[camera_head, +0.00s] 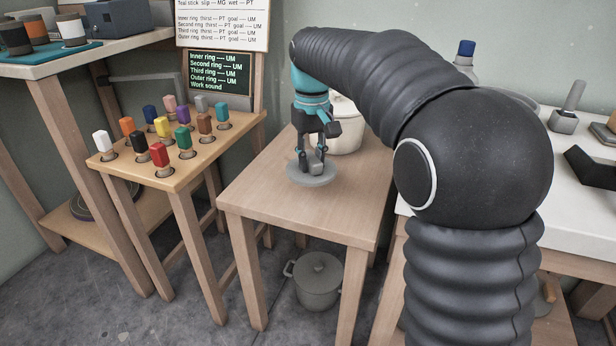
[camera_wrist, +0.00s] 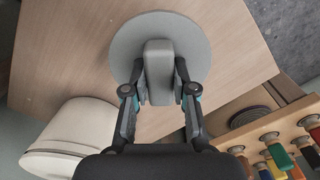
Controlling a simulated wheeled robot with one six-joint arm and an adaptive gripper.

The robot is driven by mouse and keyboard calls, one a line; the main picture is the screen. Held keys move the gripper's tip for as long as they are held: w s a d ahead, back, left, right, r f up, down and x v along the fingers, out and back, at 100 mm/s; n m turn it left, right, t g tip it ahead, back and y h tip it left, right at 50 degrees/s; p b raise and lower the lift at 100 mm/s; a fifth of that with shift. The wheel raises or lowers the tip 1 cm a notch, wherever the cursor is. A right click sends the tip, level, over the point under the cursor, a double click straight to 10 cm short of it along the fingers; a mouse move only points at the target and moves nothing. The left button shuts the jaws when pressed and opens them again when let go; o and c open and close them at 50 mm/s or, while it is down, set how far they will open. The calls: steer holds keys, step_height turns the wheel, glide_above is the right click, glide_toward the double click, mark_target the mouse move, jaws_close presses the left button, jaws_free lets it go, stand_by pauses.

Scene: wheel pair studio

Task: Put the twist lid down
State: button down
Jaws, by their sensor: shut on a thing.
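The twist lid (camera_head: 312,181) is a flat grey disc with a blocky upright handle. My gripper (camera_head: 313,164) points down and is shut on the lid's handle. In the wrist view the lid (camera_wrist: 125,45) lies flat against the wood, and my two fingers (camera_wrist: 158,92) press the handle from both sides. I cannot tell whether the lid touches the tabletop or hangs just above it. The fingers hide part of the handle.
A cream pot (camera_head: 348,135) stands behind my gripper on the same table. A peg stand (camera_head: 185,180) with several coloured pegs is to the left. A lidded grey pot (camera_head: 318,283) sits on the floor below. The table's front area is clear.

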mark_target(308, 189)
steer(key=shift+w+a+f, duration=0.15)
steer(key=shift+a+f, duration=0.2)
steer(key=shift+a, duration=0.1)
steer(key=shift+f+b, duration=0.6)
steer(key=shift+f, duration=1.3)
steer(key=shift+f, duration=0.1)
steer(key=c, duration=0.9)
jaws_free()
steer(key=shift+c, duration=0.2)
step_height(308, 189, up, 12)
steer(key=p, duration=0.3)
